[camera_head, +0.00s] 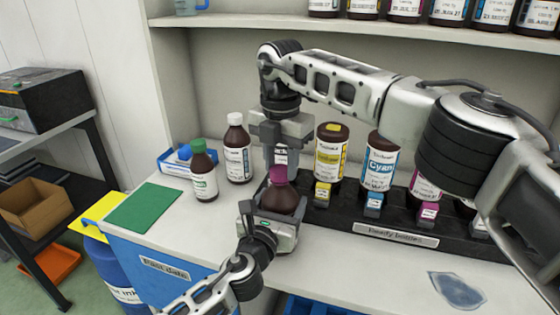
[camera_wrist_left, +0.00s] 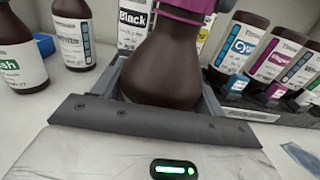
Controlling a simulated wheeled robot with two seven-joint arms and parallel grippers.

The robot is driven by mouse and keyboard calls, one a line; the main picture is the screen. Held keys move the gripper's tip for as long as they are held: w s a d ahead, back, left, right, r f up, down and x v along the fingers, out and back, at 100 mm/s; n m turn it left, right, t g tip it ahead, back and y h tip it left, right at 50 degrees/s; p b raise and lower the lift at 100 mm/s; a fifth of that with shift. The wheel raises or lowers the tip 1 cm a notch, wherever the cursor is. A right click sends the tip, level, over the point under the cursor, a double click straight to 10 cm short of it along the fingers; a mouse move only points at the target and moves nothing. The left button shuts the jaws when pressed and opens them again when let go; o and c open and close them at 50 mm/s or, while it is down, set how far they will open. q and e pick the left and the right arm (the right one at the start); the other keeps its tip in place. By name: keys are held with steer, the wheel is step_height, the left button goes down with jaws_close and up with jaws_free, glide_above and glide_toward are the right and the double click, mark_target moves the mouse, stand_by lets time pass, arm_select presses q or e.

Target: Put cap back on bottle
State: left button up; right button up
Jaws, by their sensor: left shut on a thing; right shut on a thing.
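A brown bottle (camera_head: 283,199) with a rounded body stands upright in my left gripper (camera_head: 270,222), which is shut around its lower body. The bottle also fills the middle of the left wrist view (camera_wrist_left: 167,62). A magenta cap (camera_head: 279,174) is at the top of its neck, and magenta shows at the upper edge of the left wrist view (camera_wrist_left: 190,8). My right gripper (camera_head: 280,160) points straight down from above and is shut on the magenta cap. Its fingertips are partly hidden, so I cannot tell how firmly the cap sits on the neck.
A black rack (camera_head: 375,228) with several labelled bottles and small coloured blocks stands behind and right. A green-capped bottle (camera_head: 203,172) and a white-capped bottle (camera_head: 238,150) stand left. A green mat (camera_head: 145,207) lies at the left end. A blue-grey puddle-like patch (camera_head: 457,290) lies front right.

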steer(key=m, duration=0.9)
steer(key=shift+s+m, duration=0.1)
steer(key=shift+m, duration=0.2)
steer(key=m, duration=0.8)
steer(key=shift+s+a, duration=0.2)
steer(key=shift+a, duration=0.05)
steer(key=shift+s+a+f, duration=0.1)
steer(key=o, duration=1)
step_height(320, 180, up, 12)
